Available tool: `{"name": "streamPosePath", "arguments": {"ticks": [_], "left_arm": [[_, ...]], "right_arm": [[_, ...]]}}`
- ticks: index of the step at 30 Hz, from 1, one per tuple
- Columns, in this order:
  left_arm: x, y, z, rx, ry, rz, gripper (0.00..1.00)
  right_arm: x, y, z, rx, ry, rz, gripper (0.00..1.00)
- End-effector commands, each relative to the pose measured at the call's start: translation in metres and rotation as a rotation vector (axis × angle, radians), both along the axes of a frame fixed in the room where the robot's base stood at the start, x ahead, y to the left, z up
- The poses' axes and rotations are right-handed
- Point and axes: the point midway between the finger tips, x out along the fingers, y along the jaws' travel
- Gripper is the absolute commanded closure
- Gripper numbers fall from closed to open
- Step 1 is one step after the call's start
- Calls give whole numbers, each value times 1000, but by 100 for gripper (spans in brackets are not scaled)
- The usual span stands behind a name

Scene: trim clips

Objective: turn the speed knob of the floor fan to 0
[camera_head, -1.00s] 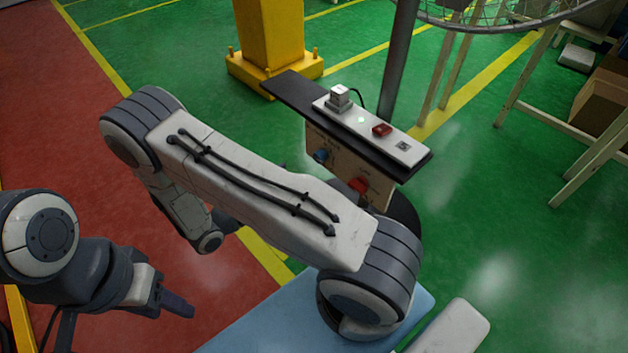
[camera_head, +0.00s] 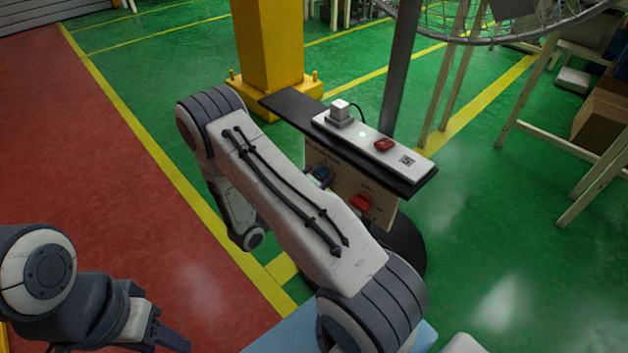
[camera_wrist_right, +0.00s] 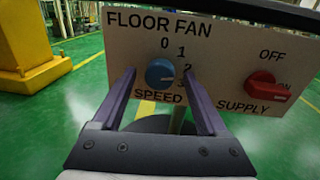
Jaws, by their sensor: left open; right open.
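The floor fan's panel (camera_wrist_right: 220,50) faces my right wrist camera, marked FLOOR FAN, with 0, 1, 2 and 3 around a blue speed knob (camera_wrist_right: 160,74). My right gripper (camera_wrist_right: 159,75) is open, one finger on each side of the knob, with gaps showing; I cannot tell how far the fingertips are from the panel. The knob's setting is not clear. In the head view the blue knob (camera_head: 321,173) shows beside my right arm, which mostly hides the right gripper. My left gripper (camera_head: 172,341) is open and empty at the lower left, partly cut off.
A red supply knob (camera_wrist_right: 267,87) sits right of the speed knob, its handle towards ON. Above the panel, a dark shelf (camera_head: 283,103) bears a white strip with a plug (camera_head: 340,111) and red switch (camera_head: 384,145). A yellow post (camera_head: 268,50) stands behind. The fan's pole (camera_head: 400,75) rises alongside.

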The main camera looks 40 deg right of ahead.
Motion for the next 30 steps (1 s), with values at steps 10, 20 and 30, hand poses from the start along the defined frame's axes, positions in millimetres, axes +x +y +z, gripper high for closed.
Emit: {"name": "streamPosePath", "arguments": {"ticks": [10,20,30], "left_arm": [[0,0,0,0,0,0,50],[0,0,3,0,0,0,50],[0,0,30,0,0,0,50]], "right_arm": [[0,0,0,0,1,1,66],[0,0,1,0,14,1,100],[0,0,5,-11,180,2,100]]}}
